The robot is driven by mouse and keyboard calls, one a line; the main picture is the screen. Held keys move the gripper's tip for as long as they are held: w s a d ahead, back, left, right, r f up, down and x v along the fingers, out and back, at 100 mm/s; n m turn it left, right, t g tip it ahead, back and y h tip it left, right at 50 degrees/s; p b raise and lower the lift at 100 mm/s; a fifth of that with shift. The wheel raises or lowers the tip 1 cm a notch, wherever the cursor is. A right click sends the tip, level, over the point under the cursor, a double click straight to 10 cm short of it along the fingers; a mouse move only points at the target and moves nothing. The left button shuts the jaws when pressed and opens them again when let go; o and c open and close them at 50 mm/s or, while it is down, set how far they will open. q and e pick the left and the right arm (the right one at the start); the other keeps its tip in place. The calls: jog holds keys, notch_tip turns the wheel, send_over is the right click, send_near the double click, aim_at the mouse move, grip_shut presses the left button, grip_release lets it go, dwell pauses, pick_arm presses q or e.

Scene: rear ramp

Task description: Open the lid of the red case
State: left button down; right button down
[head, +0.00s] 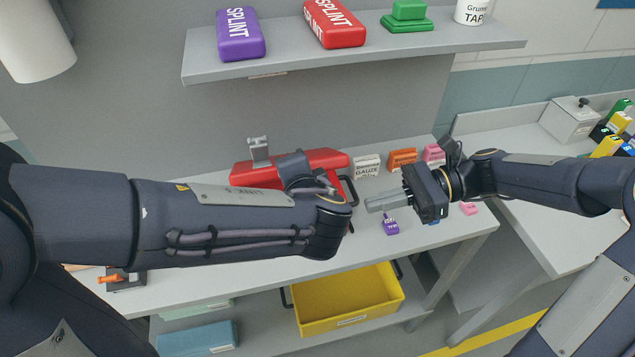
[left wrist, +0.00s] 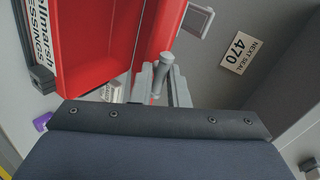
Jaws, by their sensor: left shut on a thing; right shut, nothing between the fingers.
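The red case (head: 322,158) lies on the bench, partly hidden behind my left forearm. A grey upright fitting (head: 259,150) stands on its left part, and a dark handle (head: 349,188) is at its right end. In the left wrist view the red case (left wrist: 88,45) fills the upper left, with a white label. My left gripper (left wrist: 163,80) is shut on a grey metal piece (left wrist: 161,72) beside the red edge. I cannot tell whether the lid is raised. My right gripper (head: 370,204) is shut and empty, right of the case, above the bench.
Small boxes, white (head: 367,166), orange (head: 402,159) and pink (head: 433,153), stand behind my right gripper. A purple item (head: 391,226) lies below it. A shelf (head: 370,53) with splint packs hangs above. A yellow bin (head: 345,300) stands under the bench.

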jog(key=w+a+f+m+y, duration=0.2)
jog(key=w+f+m+y, duration=0.25)
jog(key=w+m, duration=0.25)
jog(key=x, duration=1)
jog(key=shift+w+r, duration=0.2)
jog(key=shift+r, duration=0.15)
jog(key=shift+y, duration=0.25)
jog(key=shift+w+a+r, duration=0.2)
jog(key=shift+w+r, duration=0.45)
jog(key=shift+r, duration=0.25)
pick_arm(q)
jog(key=shift+f, duration=0.15)
jog(key=c, duration=1.5)
grip_release()
pick_arm(e)
jog(key=shift+r, duration=0.1)
pick_arm(q)
jog(key=shift+s, duration=0.1)
